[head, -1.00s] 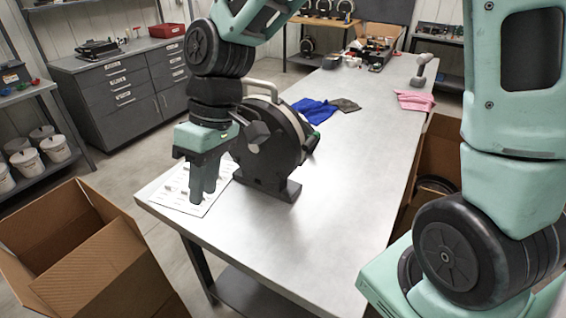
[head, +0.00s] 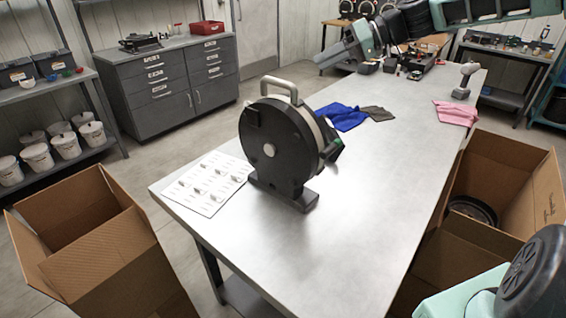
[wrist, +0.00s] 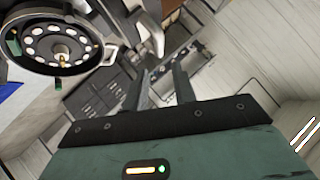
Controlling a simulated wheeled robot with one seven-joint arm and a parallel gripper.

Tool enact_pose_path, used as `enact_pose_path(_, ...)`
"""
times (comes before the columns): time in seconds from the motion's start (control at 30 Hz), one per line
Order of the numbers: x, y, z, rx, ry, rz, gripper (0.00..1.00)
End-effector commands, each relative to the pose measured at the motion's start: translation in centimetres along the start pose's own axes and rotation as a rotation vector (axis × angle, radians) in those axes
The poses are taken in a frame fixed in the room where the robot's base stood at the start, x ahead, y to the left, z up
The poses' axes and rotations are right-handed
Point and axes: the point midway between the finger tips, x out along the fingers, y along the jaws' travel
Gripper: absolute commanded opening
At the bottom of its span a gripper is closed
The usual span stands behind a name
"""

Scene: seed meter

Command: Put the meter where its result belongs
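The seed meter (head: 275,150), a black round housing with a grey handle on top and a small green part at its right side, stands upright on its black base on the near part of the workbench (head: 370,150). In the wrist view the meter (wrist: 60,40) shows at upper left, with a ring of pale holes on its face. My gripper (head: 335,55) is raised above the far part of the bench, fingers pointing left, apart from the meter. In the wrist view its two fingers (wrist: 160,80) are spread with nothing between them.
A printed sheet (head: 210,183) lies left of the meter. Cardboard boxes stand left (head: 95,245) and right (head: 485,205) of the bench; the right one holds a black disc. Blue (head: 342,116) and pink (head: 456,112) cloths lie farther back. The bench middle is clear.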

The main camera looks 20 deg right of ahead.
Motion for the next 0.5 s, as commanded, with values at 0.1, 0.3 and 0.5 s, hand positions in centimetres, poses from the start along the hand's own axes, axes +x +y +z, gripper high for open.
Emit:
enact_pose_path(0.1,2.6,-0.4,-0.2,0.002,-0.005,-0.006,0.27)
enact_pose_path(0.3,6.7,-0.4,-0.2,0.002,-0.005,-0.005,0.27)
enact_pose_path(0.5,9.0,-0.2,0.0,0.002,-0.003,-0.002,0.27)
